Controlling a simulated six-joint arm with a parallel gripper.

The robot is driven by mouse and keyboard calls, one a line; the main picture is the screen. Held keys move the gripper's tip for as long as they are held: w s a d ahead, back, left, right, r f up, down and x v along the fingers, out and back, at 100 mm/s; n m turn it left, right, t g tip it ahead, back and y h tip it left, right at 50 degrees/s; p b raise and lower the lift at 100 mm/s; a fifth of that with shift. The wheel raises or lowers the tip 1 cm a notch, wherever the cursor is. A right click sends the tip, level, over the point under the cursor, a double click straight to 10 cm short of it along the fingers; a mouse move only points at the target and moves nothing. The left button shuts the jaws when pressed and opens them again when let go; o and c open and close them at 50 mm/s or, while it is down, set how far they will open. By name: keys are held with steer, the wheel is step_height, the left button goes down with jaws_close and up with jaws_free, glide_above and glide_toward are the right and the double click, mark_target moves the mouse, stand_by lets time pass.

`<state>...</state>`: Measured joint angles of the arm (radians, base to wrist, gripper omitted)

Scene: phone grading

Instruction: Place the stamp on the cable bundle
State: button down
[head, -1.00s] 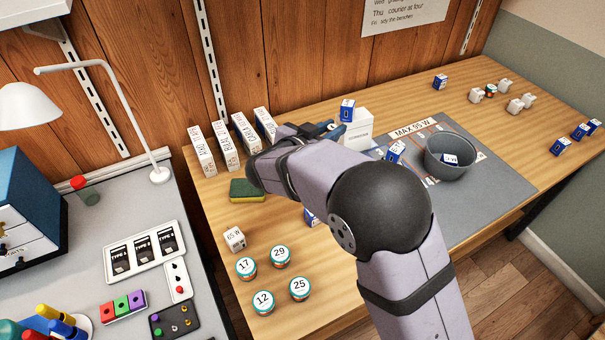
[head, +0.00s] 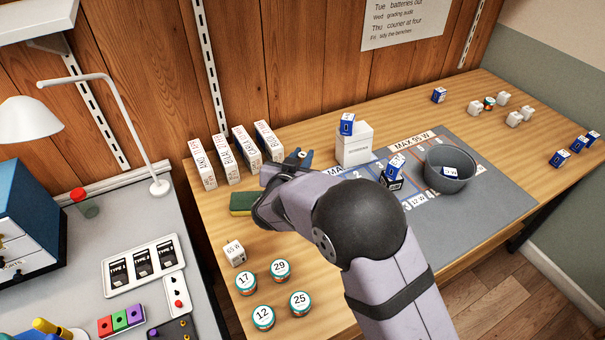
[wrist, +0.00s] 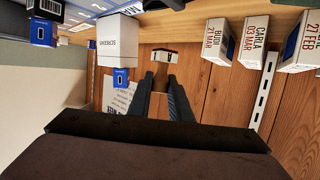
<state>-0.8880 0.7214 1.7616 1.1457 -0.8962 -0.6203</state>
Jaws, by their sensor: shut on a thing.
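My gripper (head: 304,157) is at the left-middle of the wooden bench, between the row of upright boxes and the white carton. In the wrist view its two dark fingers (wrist: 164,84) are shut on a small wooden piece with a pale and dark end, which looks like the stamp (wrist: 163,55). In the head view the held piece is mostly hidden by the fingers. I cannot make out a cable bundle with certainty in either view.
The white carton (head: 353,152) with a blue box (head: 347,124) on top stands right of my gripper. Upright boxes (head: 245,144) stand behind left, a sponge (head: 242,202) in front left. The grey mat (head: 480,205) holds a grey bowl (head: 450,178) and blue boxes.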

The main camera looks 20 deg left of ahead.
steer(key=shift+f, duration=2.8)
steer(key=shift+f, duration=0.1)
steer(key=c, duration=1.6)
jaws_free()
steer(key=shift+s, duration=0.1)
steer(key=v, duration=1.2)
steer(key=shift+b, duration=0.4)
